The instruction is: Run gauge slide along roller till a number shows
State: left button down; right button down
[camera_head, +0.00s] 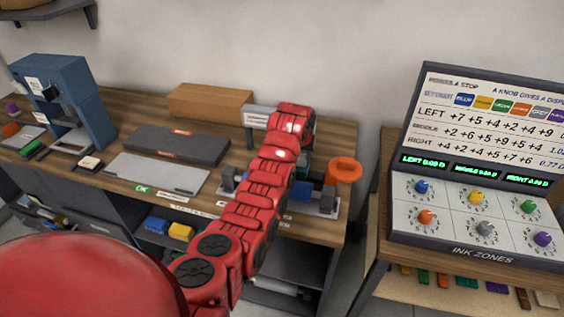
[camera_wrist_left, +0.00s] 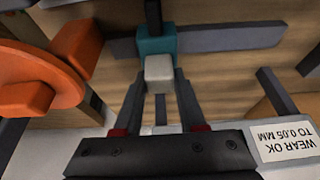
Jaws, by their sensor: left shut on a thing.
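My left gripper (camera_wrist_left: 160,85) is shut on the pale grip of the gauge slide (camera_wrist_left: 158,70), whose teal block (camera_wrist_left: 156,42) sits against a long grey bar (camera_wrist_left: 225,38) in the left wrist view. In the head view my red left arm reaches across the bench, and its forearm hides most of the stand, the roller and the gripper's fingertips. No gauge number is readable in either view. My right gripper is not in view.
An orange handwheel (camera_head: 345,169) stands close right of my left arm; it also shows in the left wrist view (camera_wrist_left: 35,80). A small sign (camera_head: 260,116) reading "WEAR OK TO 0.05 MM" in the wrist view is near the wrist. A console (camera_head: 480,253) with knobs stands right.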

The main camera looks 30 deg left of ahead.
pick_arm(q)
jog(key=d, duration=0.2)
jog(key=w+d+b, duration=0.1)
jog(key=d, duration=0.1)
jog(key=shift+d, duration=0.1)
jog(key=shift+w+d+r, duration=0.1)
jog(key=shift+d, duration=0.25)
jog(key=shift+c, duration=2.4)
grip_release()
jog(key=shift+d, duration=0.15)
